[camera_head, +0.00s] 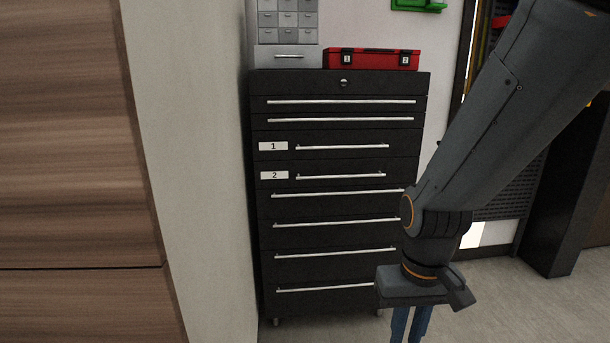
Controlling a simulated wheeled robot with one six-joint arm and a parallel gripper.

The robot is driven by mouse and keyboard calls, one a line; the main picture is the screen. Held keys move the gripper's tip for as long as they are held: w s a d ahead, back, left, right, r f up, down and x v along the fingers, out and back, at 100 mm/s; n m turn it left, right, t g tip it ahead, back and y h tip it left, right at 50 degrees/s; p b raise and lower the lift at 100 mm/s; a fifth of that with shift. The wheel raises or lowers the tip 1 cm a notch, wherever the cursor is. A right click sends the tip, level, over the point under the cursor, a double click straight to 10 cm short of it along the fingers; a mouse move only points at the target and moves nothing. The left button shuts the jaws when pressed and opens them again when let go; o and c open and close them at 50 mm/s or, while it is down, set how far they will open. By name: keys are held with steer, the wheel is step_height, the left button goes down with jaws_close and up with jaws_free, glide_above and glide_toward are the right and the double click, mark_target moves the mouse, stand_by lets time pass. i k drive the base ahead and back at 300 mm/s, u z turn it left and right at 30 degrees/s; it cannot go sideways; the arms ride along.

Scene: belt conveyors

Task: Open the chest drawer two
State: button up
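A tall black tool chest (340,85) stands in the middle of the head view, with several drawers that all look closed. Drawer two (340,185) carries a white label "2" (274,175) at its left and a thin silver bar handle (341,176). Drawer one (345,138), labelled "1", is directly above it. My gripper (408,325) hangs low in front of the chest's lower right corner, pointing down, apart from the drawer two handle. Its blue fingers run down toward the bottom edge of the picture. No object shows between them, and their opening is unclear.
A red case (372,60) and a grey small-drawer cabinet (287,30) sit on top of the chest. A pale wall (200,160) and wood panels (70,130) close off the left. Grey floor (500,290) shows at the lower right, beside a dark upright (560,210).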

mark_target(269, 174)
steer(key=z, duration=0.2)
steer(key=i, duration=1.15)
steer(key=z, duration=0.75)
